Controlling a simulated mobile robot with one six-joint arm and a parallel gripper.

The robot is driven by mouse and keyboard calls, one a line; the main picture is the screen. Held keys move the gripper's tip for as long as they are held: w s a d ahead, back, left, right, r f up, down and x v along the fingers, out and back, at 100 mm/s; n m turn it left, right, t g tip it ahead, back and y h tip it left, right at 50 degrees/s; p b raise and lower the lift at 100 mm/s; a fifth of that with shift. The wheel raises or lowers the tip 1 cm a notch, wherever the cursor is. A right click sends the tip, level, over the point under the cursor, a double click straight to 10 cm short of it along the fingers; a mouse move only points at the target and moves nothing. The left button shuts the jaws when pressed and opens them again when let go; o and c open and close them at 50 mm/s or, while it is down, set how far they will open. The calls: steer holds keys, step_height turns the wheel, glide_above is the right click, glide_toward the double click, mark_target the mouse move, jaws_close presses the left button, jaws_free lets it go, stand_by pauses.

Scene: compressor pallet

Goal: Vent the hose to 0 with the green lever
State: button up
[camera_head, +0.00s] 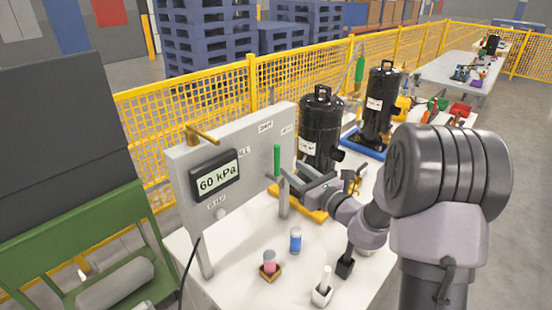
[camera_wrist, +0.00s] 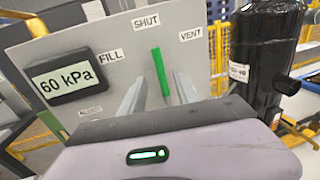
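The green lever (camera_head: 277,160) stands about upright on the grey panel (camera_head: 242,160). In the wrist view the lever (camera_wrist: 160,72) points up toward the SHUT label (camera_wrist: 146,22), with FILL (camera_wrist: 110,55) to its left and VENT (camera_wrist: 190,36) to its right. The gauge display (camera_head: 215,178) reads 60 kPa; it reads the same in the wrist view (camera_wrist: 66,78). My gripper (camera_wrist: 158,90) is open, its two fingers apart with the lever showing between them. I cannot tell whether either finger touches it. The hose is not clearly identifiable.
A blue-capped vial (camera_head: 295,240), a pink vial (camera_head: 269,262) and a white bottle (camera_head: 323,288) stand in front. A yellow mesh fence (camera_head: 230,95) runs behind.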

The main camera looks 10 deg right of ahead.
mark_target(279, 159)
steer(key=b+x, duration=0.1)
steer(key=x, duration=0.7)
steer(key=shift+w+a, duration=0.15)
steer(key=shift+w, duration=0.1)
jaws_close()
steer(key=shift+f, duration=0.1)
stand_by(0.8)
